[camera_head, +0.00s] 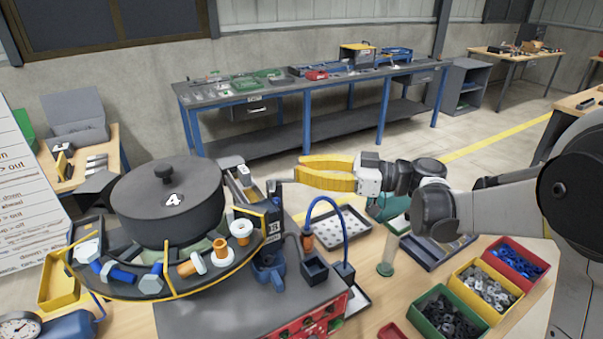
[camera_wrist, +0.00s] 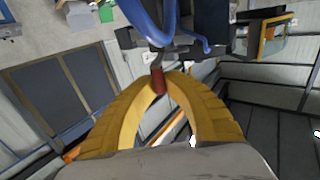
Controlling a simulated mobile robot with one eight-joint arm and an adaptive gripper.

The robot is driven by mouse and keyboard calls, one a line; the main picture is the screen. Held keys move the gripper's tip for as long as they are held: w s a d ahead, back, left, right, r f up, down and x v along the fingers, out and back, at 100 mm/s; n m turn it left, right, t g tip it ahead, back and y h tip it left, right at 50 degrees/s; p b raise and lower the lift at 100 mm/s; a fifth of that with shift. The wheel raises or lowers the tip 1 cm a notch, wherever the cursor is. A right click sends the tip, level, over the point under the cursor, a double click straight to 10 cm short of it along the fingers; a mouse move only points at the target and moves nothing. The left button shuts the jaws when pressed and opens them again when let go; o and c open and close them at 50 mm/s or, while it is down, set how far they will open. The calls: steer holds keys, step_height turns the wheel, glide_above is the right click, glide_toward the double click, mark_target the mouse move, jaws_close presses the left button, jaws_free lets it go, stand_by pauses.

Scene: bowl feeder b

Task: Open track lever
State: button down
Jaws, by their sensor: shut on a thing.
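My gripper (camera_head: 300,172) has yellow fingers and reaches left to the track end of the bowl feeder (camera_head: 168,205). In the wrist view its fingertips (camera_wrist: 161,82) close on a short dark-red grip, which appears to be the track lever's handle (camera_wrist: 158,80). The rest of the lever is hard to make out among dark parts. In the head view the handle is hidden at the fingertips. The feeder's grey track (camera_head: 238,182) runs beside the black bowl, just left of my gripper.
A blue hose (camera_head: 331,202) arches just below my gripper and also shows in the wrist view (camera_wrist: 145,22). Green (camera_head: 447,312), yellow (camera_head: 486,290) and red (camera_head: 516,262) parts bins stand at the right. Bolts and rings lie around the bowl's rim.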

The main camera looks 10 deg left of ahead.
stand_by(0.3)
steer(key=c, duration=1.4)
jaws_free()
steer(key=shift+d, duration=0.1)
steer(key=d, duration=1.2)
steer(key=shift+s, duration=0.1)
steer(key=shift+a, duration=0.1)
